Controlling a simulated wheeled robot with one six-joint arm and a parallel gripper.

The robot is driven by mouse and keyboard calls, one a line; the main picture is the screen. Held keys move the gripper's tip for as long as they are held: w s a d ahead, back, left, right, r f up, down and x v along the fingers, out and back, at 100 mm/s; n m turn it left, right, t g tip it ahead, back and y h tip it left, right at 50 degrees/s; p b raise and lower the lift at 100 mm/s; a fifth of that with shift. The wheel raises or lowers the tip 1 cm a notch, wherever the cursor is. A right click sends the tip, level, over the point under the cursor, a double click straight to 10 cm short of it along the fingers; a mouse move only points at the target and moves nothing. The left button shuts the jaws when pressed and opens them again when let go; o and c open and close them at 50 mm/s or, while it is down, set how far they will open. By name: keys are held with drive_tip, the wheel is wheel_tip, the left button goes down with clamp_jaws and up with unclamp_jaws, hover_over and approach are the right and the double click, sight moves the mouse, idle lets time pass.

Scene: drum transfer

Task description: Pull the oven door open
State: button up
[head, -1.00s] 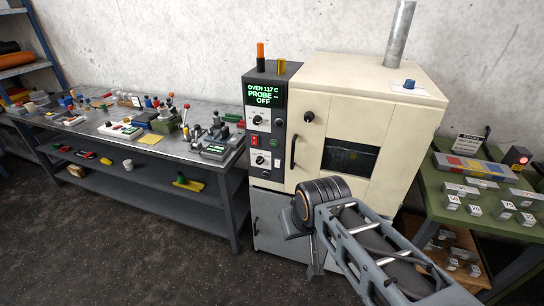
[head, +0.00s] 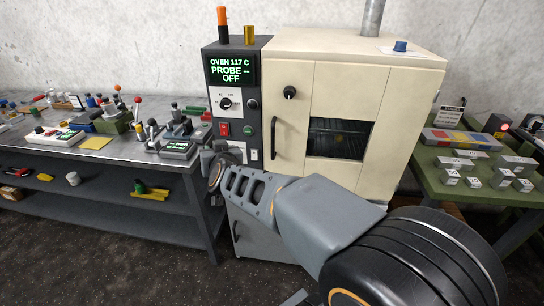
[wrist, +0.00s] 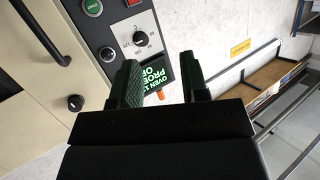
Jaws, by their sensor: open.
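The cream oven (head: 375,85) stands against the wall with its door (head: 290,165) shut. A dark vertical handle (head: 275,138) is on the door's left side, and a dark window shows in the oven front. In the wrist view the handle (wrist: 42,32) lies at the upper left, apart from my fingers. My gripper (wrist: 160,80) is open and empty, its two fingers pointing at the control panel (wrist: 130,35), to the side of the handle. In the head view my arm crosses before the oven's lower part and its end is near the panel's bottom; the fingers cannot be made out there.
A steel bench (head: 100,160) with several tools stands at the left, close to my arm's end. A green table (head: 440,195) with metal blocks stands at the right. A round dark knob (head: 290,93) sits above the handle. Dark floor lies in front.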

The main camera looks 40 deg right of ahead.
drive_tip(key=d+f+m+h+b, duration=0.3)
drive_tip(key=d+f+h, duration=0.1)
drive_tip(key=d+h, duration=0.2)
drive_tip(key=m+g+h+b, duration=0.3)
drive_tip(key=m+g+h, duration=0.1)
drive_tip(key=h, duration=0.1)
approach(272, 140)
drive_tip(key=x, duration=0.9)
drive_tip(key=shift+d+f, duration=0.1)
drive_tip(key=shift+x, duration=0.85)
clamp_jaws()
